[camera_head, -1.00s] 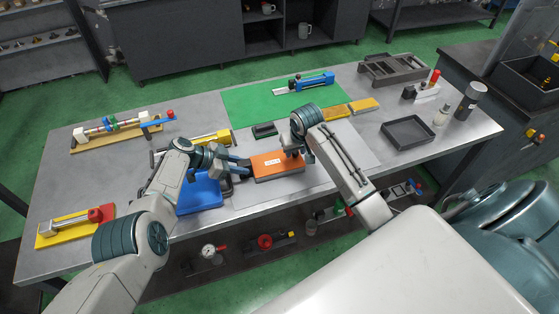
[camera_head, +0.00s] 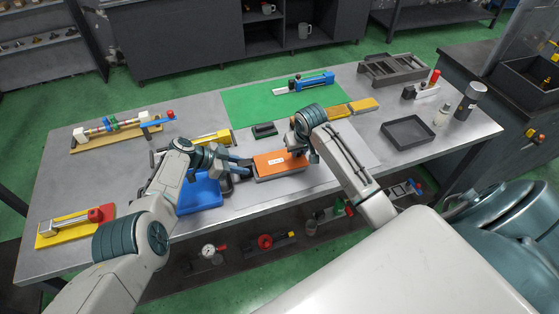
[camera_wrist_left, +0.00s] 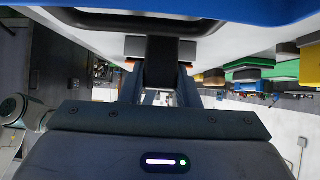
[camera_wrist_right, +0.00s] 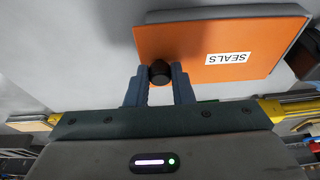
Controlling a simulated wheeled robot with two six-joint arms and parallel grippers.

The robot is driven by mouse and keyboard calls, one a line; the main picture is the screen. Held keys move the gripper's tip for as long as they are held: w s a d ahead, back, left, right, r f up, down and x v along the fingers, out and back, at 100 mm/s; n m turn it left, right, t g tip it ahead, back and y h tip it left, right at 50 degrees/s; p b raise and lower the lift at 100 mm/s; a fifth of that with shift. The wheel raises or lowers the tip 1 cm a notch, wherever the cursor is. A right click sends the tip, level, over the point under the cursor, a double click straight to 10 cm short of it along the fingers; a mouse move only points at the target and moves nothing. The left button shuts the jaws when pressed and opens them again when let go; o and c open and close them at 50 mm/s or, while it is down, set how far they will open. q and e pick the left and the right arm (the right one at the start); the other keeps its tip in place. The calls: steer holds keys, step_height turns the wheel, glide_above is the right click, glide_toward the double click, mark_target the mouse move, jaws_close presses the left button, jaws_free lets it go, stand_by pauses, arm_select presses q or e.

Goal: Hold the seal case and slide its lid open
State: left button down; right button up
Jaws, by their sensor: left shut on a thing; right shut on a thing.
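The seal case has an orange lid (camera_head: 281,163) and a dark grey body (camera_head: 282,176), flat on the table's middle. In the right wrist view the orange lid (camera_wrist_right: 205,52) carries a white SEALS label (camera_wrist_right: 228,58) and a black knob (camera_wrist_right: 160,72); grey body shows past its right edge. My right gripper (camera_head: 297,150) is shut on the knob. My left gripper (camera_head: 245,165) is at the case's left end, shut on a dark grip. The left wrist view shows this dark piece (camera_wrist_left: 161,62) between the fingers. The fingers hide part of it.
A small dark green block (camera_head: 264,129) sits behind the case. Yellow blocks (camera_head: 362,105) and a dark open tray (camera_head: 408,133) stand to the right. The pale mat (camera_head: 345,150) around the case's right is largely bare.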

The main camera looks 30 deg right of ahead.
steer(key=shift+s+d, duration=0.4)
steer(key=shift+d, duration=1.2)
steer(key=shift+s+d, duration=0.4)
steer(key=shift+d, duration=1.15)
steer(key=shift+s+d, duration=0.4)
steer(key=shift+d, duration=1.2)
steer(key=shift+s+d, duration=0.1)
steer(key=shift+d, duration=0.25)
steer(key=o, duration=1)
steer(key=v, duration=1.2)
